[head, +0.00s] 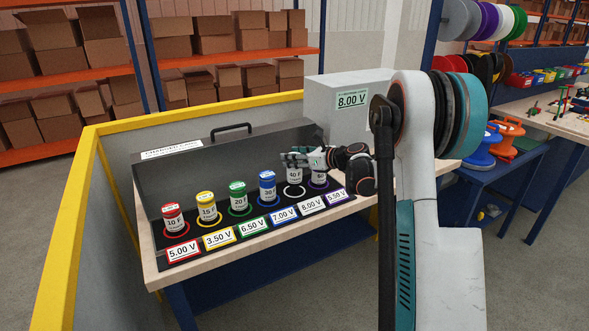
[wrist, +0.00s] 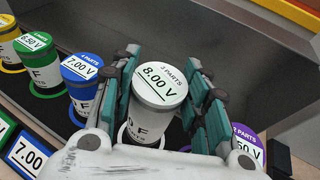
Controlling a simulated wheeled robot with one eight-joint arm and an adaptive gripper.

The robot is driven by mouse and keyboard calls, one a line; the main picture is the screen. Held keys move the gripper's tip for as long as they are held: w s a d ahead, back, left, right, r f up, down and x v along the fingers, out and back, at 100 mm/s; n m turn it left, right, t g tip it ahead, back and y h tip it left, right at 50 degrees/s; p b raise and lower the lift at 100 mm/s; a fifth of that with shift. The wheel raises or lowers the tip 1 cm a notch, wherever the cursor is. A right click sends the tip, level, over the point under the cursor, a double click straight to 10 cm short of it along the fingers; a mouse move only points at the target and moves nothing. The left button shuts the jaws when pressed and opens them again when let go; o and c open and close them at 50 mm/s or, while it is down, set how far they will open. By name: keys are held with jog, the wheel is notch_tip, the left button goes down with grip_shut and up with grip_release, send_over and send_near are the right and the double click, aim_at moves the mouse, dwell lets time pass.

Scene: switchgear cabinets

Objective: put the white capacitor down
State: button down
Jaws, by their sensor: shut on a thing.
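The white capacitor (head: 294,174), with "8.00 V" on its lid, is upright between the fingers of my gripper (head: 301,159). In the wrist view the white capacitor (wrist: 158,85) has a green-grey finger on each side, and my gripper (wrist: 165,92) is shut on it. A white ring (head: 294,191) on the black mat shows directly below it, by the white 8.00 V label (head: 312,205). In the head view its base looks slightly above the ring, with dark mat showing inside. The fingers partly hide its upper part in the head view.
Red (head: 173,219), yellow (head: 207,206), green (head: 238,198) and blue (head: 267,187) capacitors stand in rings to the left. A purple one (head: 318,177) stands close on the right, partly hidden. A grey case wall (head: 230,150) rises behind; a grey box (head: 345,98) reads 8.00 V.

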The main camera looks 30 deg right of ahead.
jog(key=shift+f+b, duration=0.45)
jog(key=shift+f, duration=1.3)
jog(key=shift+f, duration=0.15)
jog(key=c, duration=0.9)
grip_release()
jog(key=shift+s+d+r, duration=0.1)
jog(key=shift+s+r, duration=0.1)
jog(key=shift+r, duration=0.05)
jog(key=p+v, duration=0.3)
jog(key=v, duration=0.8)
jog(key=shift+s+d+r, duration=0.1)
jog(key=shift+s, duration=0.15)
